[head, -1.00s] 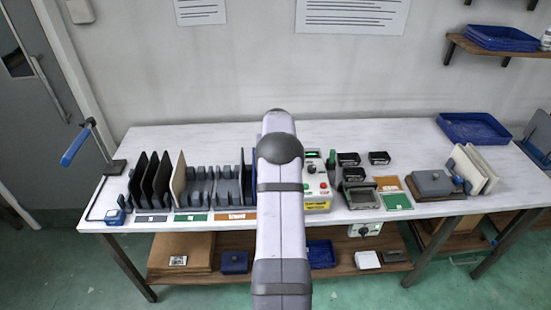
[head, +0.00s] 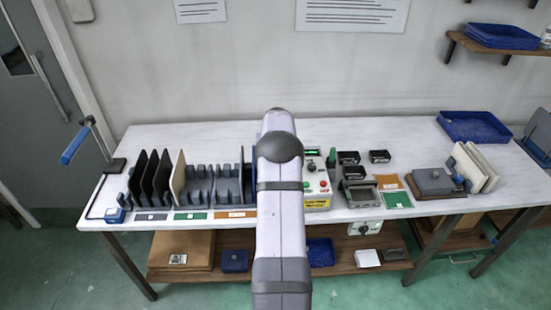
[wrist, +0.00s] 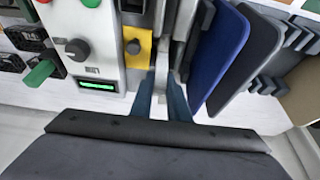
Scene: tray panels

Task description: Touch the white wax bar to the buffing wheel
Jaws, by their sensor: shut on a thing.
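I see no white wax bar and no buffing wheel that I can make out in either view. My gripper (wrist: 164,100) shows in the wrist view, with two blue-grey fingers close together. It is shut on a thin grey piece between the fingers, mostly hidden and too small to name. In the head view my arm hides the gripper and the middle of the bench.
The white bench (head: 220,138) holds a rack with black panels (head: 150,178) and a cream panel (head: 178,178) at left. At right are a grey block (head: 433,181), upright cream panels (head: 482,168) and a blue tray (head: 474,126). The back of the bench is largely clear.

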